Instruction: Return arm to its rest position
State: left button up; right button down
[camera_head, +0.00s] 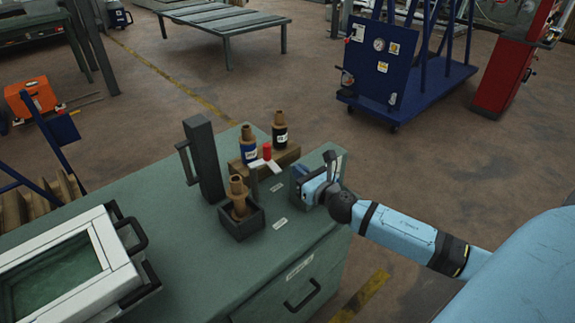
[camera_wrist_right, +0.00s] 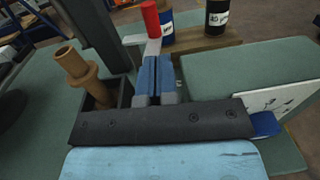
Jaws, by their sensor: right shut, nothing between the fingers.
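My right arm (camera_head: 405,235) reaches in from the right in the head view, and my right gripper (camera_head: 310,187) is over the right part of the green bench (camera_head: 165,215). In the right wrist view the two blue-grey fingers of the gripper (camera_wrist_right: 157,78) lie together, with nothing between them. The fingers point toward a red-capped piece (camera_wrist_right: 151,20) with a white base; I cannot tell whether they touch it. It also shows in the head view (camera_head: 267,151). My left gripper is not in view.
A brown fitting (camera_head: 238,195) stands in a dark square holder (camera_head: 243,227). Behind are a dark upright post (camera_head: 204,160) and two labelled bottles, blue (camera_head: 248,146) and black (camera_head: 280,130). A white-framed case (camera_head: 120,250) lies at left. Open floor lies beyond the bench.

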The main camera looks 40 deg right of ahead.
jog(key=shift+s+d, duration=0.15)
jog(key=shift+s, duration=1.9)
jog(key=shift+r, duration=0.1)
